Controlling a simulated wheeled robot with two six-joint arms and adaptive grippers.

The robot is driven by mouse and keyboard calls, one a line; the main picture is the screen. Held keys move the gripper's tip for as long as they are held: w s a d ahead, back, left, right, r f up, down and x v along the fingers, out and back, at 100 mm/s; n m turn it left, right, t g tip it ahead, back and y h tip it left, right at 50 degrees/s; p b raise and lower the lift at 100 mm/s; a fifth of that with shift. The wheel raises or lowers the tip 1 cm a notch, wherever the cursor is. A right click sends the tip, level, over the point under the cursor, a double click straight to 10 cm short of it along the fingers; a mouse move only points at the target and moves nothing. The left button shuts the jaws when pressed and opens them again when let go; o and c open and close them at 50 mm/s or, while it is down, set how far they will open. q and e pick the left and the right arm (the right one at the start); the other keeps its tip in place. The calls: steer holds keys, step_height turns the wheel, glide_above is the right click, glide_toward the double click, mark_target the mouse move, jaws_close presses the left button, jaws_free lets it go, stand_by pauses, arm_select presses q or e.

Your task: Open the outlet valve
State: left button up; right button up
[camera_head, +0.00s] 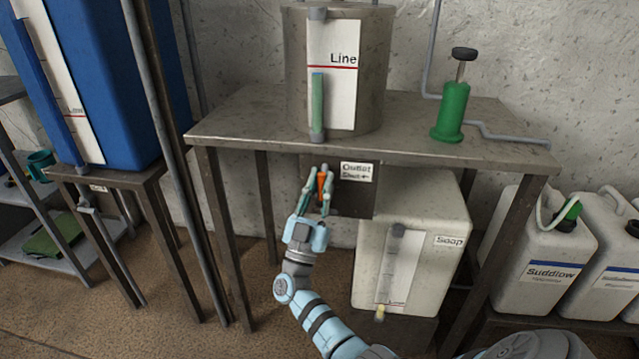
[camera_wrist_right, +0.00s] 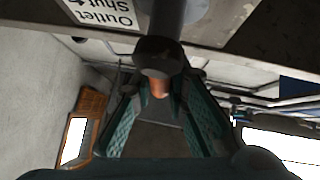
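The outlet valve is below the steel bench, under the tank marked "Line" (camera_head: 345,85). Its orange handle (camera_head: 322,180) shows between the fingers of my right gripper (camera_head: 318,172). In the right wrist view, the orange handle (camera_wrist_right: 158,88) hangs below a dark round valve body (camera_wrist_right: 157,58). The fingers of my right gripper (camera_wrist_right: 162,92) close in from both sides and appear shut on the handle; the contact is partly hidden. A label (camera_head: 357,172) reading "Outlet" and "Shut" with an arrow is beside the valve. My left gripper is not in view.
The bench top (camera_head: 235,120) is above my gripper, with a green hand pump (camera_head: 451,112) on it. A white soap container (camera_head: 445,215) stands right of my right arm. A blue tank (camera_head: 125,70) on a stand is at the left; bench legs flank the space.

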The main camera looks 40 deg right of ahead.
steer(key=o, duration=0.4)
steer(key=shift+d+f, duration=0.15)
steer(key=shift+f, duration=0.1)
steer(key=shift+o, duration=0.2)
steer(key=shift+r, duration=0.1)
steer(key=shift+r, duration=0.1)
step_height(320, 180, up, 10)
steer(key=shift+f, duration=0.1)
steer(key=shift+f, duration=0.1)
